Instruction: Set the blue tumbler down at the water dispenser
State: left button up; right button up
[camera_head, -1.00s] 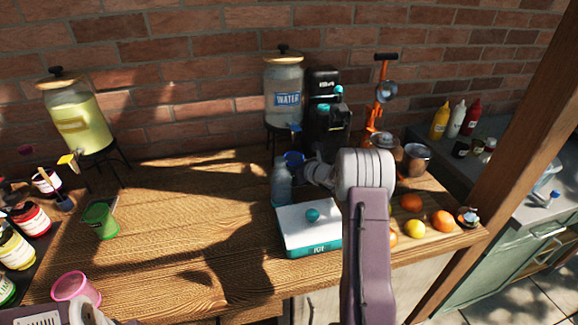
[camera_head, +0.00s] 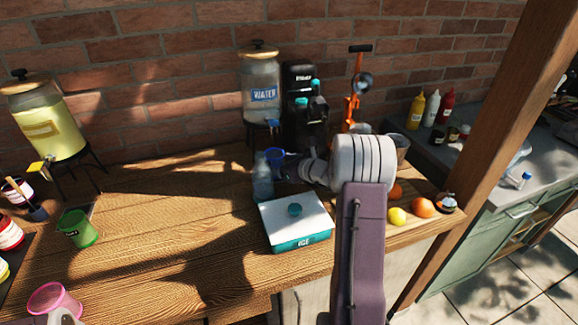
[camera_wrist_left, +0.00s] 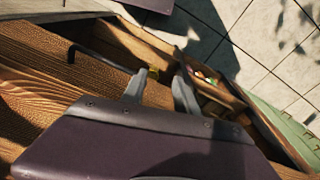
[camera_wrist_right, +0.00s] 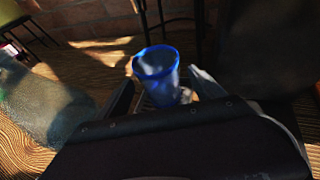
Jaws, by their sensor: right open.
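The blue tumbler (camera_head: 275,157) stands upright on the wooden table, just in front of and below the tap of the water dispenser (camera_head: 262,92). In the right wrist view the tumbler (camera_wrist_right: 157,66) shows between and beyond the spread fingertips of my right gripper (camera_wrist_right: 163,82), with its rim up. The right gripper is open; in the head view it (camera_head: 292,170) is just right of the tumbler and partly hidden by my arm. My left gripper (camera_wrist_left: 160,78) shows in the left wrist view with its fingers apart and nothing between them, away from the tumbler.
A translucent bottle (camera_head: 262,180) stands just left of the right gripper. A white and teal box (camera_head: 296,220) lies in front. A black machine (camera_head: 303,120) stands right of the dispenser. Fruit (camera_head: 397,215) lies at the right. The table's middle left is mostly clear.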

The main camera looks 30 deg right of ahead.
aim_at(281, 163)
jog(key=v, duration=0.6)
jog(key=shift+f, duration=0.1)
